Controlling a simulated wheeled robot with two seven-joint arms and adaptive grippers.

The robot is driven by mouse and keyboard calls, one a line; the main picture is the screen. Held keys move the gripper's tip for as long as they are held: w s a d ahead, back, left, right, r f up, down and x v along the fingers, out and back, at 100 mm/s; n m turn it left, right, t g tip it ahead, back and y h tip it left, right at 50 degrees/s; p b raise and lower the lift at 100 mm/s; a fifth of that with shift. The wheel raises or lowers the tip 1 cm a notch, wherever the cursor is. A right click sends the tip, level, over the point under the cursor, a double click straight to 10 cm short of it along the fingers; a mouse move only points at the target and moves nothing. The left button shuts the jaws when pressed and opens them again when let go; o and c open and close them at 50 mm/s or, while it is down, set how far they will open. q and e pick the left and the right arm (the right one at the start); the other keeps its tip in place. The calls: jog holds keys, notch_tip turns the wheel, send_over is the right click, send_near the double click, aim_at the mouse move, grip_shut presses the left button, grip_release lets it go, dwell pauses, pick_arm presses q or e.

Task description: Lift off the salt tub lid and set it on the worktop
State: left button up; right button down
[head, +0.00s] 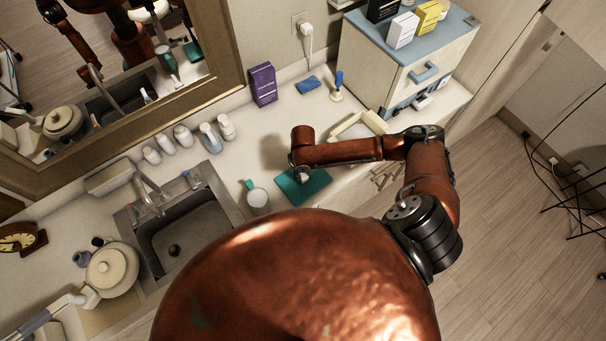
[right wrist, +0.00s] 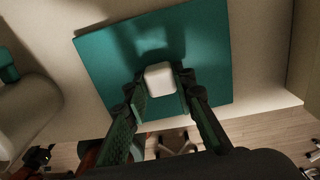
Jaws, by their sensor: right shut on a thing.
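My right gripper (head: 298,172) is over the teal mat (head: 318,184) at the front of the worktop. In the right wrist view my right gripper (right wrist: 163,82) has its two fingers on either side of a small white rounded object (right wrist: 160,79) and is shut on it. I cannot tell whether this object is the salt tub lid or the tub. The teal mat (right wrist: 100,62) lies beyond it, with the gripper's shadow on it. No tub that I can clearly name as the salt tub shows. My left gripper is not in view.
Several white bottles line the mirror. A purple box (head: 263,84) and a drawer cabinet (head: 400,75) stand behind.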

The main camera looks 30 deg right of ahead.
jog(key=c, duration=1.5)
grip_release()
jog(key=shift+c, duration=0.2)
jog(key=shift+r+p, duration=2.35)
jog(key=shift+r, duration=1.65)
jog(key=shift+r, duration=0.1)
